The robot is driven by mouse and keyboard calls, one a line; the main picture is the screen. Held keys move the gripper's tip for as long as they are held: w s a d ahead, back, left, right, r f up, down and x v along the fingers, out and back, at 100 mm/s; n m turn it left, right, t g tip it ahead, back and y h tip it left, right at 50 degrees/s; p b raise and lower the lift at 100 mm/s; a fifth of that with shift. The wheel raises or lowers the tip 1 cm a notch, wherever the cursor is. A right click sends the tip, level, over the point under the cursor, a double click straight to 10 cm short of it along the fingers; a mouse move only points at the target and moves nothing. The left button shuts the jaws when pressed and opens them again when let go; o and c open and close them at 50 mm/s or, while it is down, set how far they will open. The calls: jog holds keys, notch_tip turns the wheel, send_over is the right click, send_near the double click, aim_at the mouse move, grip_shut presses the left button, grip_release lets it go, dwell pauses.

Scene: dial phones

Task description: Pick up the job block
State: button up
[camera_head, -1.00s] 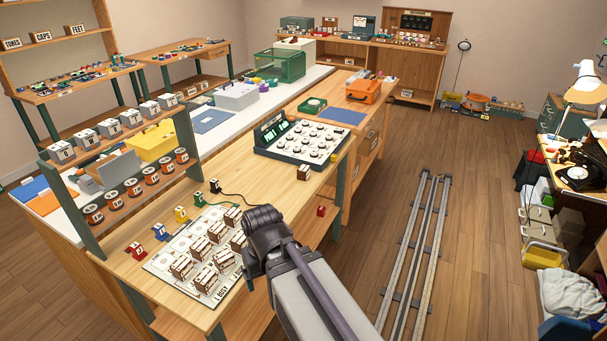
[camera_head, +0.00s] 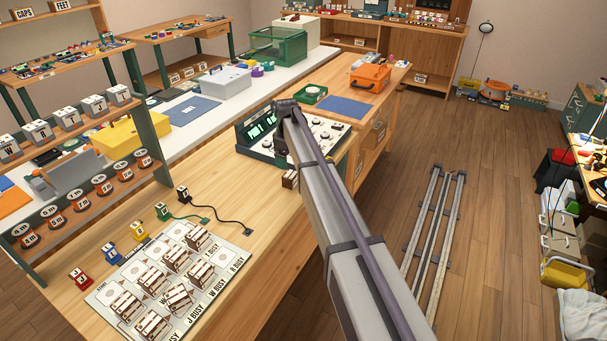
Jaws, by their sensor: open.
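I cannot read a label that marks one block as the job block. A small brown block with a pale top (camera_head: 291,179) stands alone on the wooden bench at the front edge of the dial console (camera_head: 256,157), partly hidden by my arm. Several similar brown-and-white blocks (camera_head: 176,258) stand on the white labelled board (camera_head: 218,270) in front. My gripper (camera_head: 281,150) is at the far end of my arm, over the console and close to the lone block. It is open, with its fingertips mostly hidden and no block visible in it.
Red, yellow, green and black small pieces (camera_head: 138,230) stand along the board's far left edge, with a black cable (camera_head: 225,224) behind. The bench between board and console is mostly clear. Rails (camera_head: 435,235) run along the floor at right.

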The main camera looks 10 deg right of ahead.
aim_at(290, 174)
notch_tip(290, 174, down, 6)
jog(key=b, duration=0.5)
jog(key=shift+b, duration=0.4)
jog(key=f+b, duration=0.5)
jog(key=shift+w+d+f, duration=0.25)
jog(key=shift+w+d, duration=0.05)
jog(key=shift+w, duration=0.05)
jog(key=shift+r, duration=0.25)
jog(key=shift+c, duration=0.2)
jog(key=c, duration=1)
notch_tip(290, 174, up, 10)
jog(key=p, duration=1)
jog(key=shift+r, duration=0.15)
jog(key=shift+s, duration=0.15)
